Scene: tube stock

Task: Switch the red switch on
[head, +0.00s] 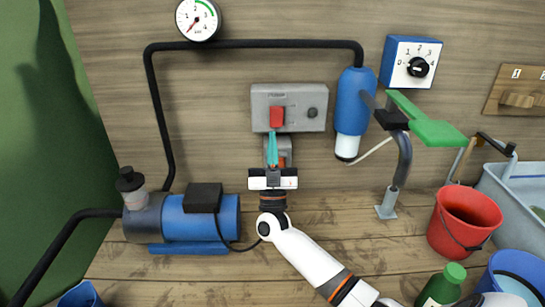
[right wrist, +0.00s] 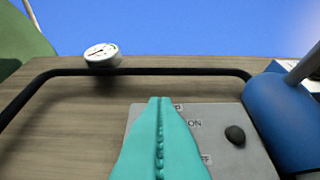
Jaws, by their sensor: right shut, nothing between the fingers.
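The red switch (head: 277,116) sits on the left part of a grey box (head: 297,96) on the wooden wall. My right gripper (head: 272,134) is shut and empty, its teal fingers pointing up at the switch's lower end. I cannot tell whether the tips touch it. In the right wrist view the shut fingers (right wrist: 160,103) cover the switch. Beside them the grey box (right wrist: 225,125) shows an "ON" label above and a partly hidden label ending in "FF" below. My left gripper is not in view.
A dark round knob (head: 312,113) is right of the switch. A blue pump (head: 190,217) is at lower left. A red bucket (head: 464,220) stands at right.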

